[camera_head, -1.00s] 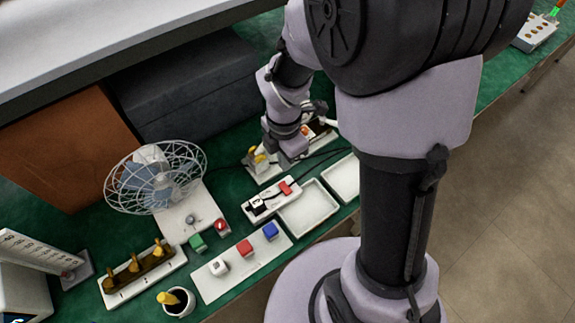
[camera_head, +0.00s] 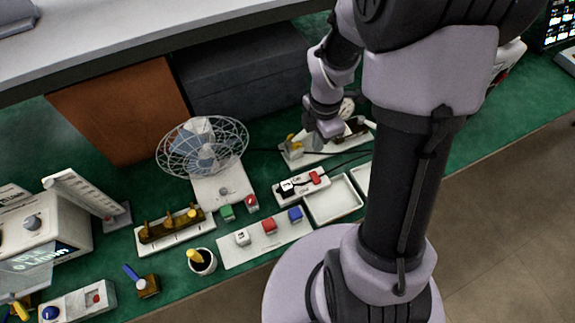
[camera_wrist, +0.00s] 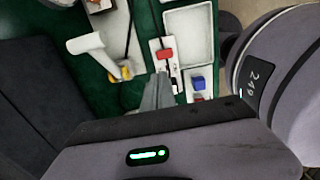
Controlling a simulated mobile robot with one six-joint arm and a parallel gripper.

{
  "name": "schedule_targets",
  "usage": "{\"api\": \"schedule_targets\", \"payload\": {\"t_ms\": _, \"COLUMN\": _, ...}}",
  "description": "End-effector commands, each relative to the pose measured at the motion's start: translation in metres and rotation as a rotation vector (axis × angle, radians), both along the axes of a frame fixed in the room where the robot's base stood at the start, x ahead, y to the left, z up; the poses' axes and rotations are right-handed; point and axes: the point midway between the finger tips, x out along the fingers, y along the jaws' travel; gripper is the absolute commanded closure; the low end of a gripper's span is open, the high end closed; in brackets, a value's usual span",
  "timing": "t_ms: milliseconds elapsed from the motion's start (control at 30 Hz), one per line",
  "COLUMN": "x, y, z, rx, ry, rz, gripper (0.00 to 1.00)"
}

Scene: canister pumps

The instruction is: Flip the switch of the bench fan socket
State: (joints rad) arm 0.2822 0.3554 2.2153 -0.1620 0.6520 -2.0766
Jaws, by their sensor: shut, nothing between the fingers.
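A white socket strip (camera_head: 328,190) with a red rocker switch (camera_head: 315,178) and a black plug (camera_head: 287,188) sits on the green bench, right of the wire-cage fan (camera_head: 203,150). A dark cable runs near it. The red switch also shows in the wrist view (camera_wrist: 164,54), just beyond my finger tips. My gripper (camera_wrist: 161,76) is shut and empty and points toward the strip in that view. In the head view my gripper (camera_head: 324,138) hangs behind the strip, beside a yellow-handled part. I cannot tell its exact height above the bench; contact with the switch is not visible.
White trays (camera_head: 333,200) lie right of the strip. A white base with a yellow lever (camera_head: 293,145) stands behind, close to my gripper. A dark box (camera_head: 240,75) stands at the back.

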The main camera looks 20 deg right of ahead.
Motion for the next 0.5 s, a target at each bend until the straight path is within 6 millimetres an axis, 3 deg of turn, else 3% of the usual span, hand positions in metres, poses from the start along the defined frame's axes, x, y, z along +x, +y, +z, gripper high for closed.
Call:
{"api": "schedule_targets", "payload": {"t_ms": 100, "x": -0.002, "y": -0.009, "z": 0.0, "rx": 0.0, "ry": 0.0, "rz": -0.019, "gripper": 1.0}}
{"api": "schedule_targets", "payload": {"t_ms": 367, "x": -0.002, "y": -0.008, "z": -0.003, "rx": 0.0, "ry": 0.0, "rz": -0.018, "gripper": 1.0}}
{"api": "schedule_targets", "payload": {"t_ms": 500, "x": -0.002, "y": -0.007, "z": -0.022, "rx": 0.001, "ry": 0.002, "rz": -0.018, "gripper": 1.0}}
